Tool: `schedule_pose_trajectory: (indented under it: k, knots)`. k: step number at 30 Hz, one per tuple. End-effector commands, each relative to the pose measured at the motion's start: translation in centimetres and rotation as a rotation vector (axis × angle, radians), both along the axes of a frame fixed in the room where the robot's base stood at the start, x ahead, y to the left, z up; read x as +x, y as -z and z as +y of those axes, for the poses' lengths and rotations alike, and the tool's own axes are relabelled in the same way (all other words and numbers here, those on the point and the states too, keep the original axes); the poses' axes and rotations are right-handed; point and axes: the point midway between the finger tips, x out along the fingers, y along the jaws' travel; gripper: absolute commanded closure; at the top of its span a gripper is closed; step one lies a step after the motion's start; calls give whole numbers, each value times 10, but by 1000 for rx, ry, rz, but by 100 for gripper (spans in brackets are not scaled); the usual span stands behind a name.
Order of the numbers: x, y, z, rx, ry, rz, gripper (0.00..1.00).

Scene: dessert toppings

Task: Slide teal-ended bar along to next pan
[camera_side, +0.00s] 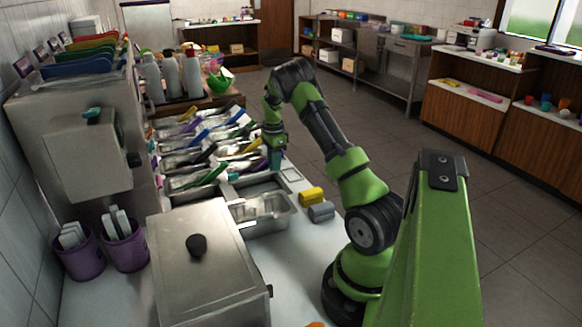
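My gripper (273,140) points down over the right edge of the pan rows. A teal block (276,160) shows directly below it, at the counter-side end of the rows; it looks like the end of the teal-ended bar. The rest of the bar cannot be made out among the pans. The fingers are small and dark, so I cannot tell whether they touch or grip the teal end. Several metal pans with coloured handles fill the rows. An empty-looking metal pan (262,208) sits at the near end.
A yellow block (311,195) and a grey cylinder (321,211) lie on the counter right of the near pan. A lidded steel box (205,265) stands in front. Purple cups (124,247) are at the left. Squeeze bottles (171,75) stand behind the pans.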

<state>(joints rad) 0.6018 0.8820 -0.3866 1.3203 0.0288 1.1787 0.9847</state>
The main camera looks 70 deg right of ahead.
Motion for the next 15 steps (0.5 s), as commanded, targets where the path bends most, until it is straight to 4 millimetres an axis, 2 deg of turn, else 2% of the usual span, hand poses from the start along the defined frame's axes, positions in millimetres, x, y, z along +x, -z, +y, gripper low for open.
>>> schedule_pose_trajectory:
  k: [4,8,15]
  knots:
    - [0,-6,0,-1,0,-1,76]
    - [1,-26,0,-2,-1,-2,76]
    - [1,-84,0,-4,-1,-4,76]
